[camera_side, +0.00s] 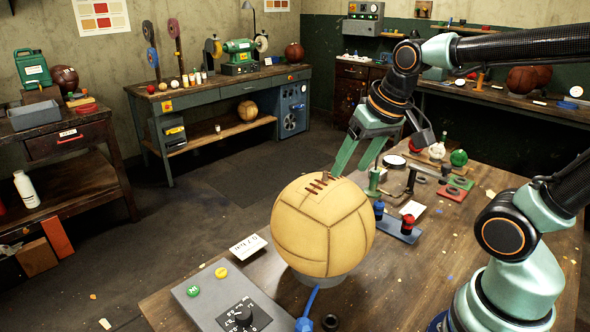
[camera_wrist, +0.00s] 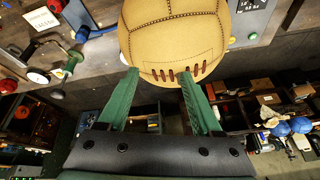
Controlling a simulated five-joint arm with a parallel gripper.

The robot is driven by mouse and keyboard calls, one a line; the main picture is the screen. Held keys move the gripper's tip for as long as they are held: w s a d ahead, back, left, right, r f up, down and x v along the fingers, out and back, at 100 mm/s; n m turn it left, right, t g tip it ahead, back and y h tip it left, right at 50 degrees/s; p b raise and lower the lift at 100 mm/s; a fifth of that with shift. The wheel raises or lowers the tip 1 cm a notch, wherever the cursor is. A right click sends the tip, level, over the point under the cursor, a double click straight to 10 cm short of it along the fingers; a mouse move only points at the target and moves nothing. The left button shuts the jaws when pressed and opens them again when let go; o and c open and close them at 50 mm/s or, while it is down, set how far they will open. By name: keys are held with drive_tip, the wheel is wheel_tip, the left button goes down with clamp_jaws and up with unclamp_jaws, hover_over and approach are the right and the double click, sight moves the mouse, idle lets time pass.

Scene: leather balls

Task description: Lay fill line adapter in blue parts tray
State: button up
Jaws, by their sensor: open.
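My gripper (camera_side: 351,170) is open and empty, its green fingers pointing down at the upper right of a tan laced leather ball (camera_side: 323,235). A flat blue holder (camera_side: 400,231) right of the ball bears a blue fitting (camera_side: 379,210) and a red fitting (camera_side: 407,224). I cannot tell which piece is the fill line adapter, or whether this holder is the blue parts tray.
A grey control box (camera_side: 222,302) with a black dial and a blue hose (camera_side: 308,306) lie at the bench's front left. A white card (camera_side: 248,247) lies left of the ball. Small tools, bottles and red pads (camera_side: 452,193) crowd the back. The bench's front right is mostly clear.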

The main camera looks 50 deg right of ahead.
drive_tip(key=s+a+n, duration=0.2)
drive_tip(key=a+n, duration=0.1)
drive_tip(key=shift+n+t+y, duration=0.3)
drive_tip(key=shift+t, duration=0.1)
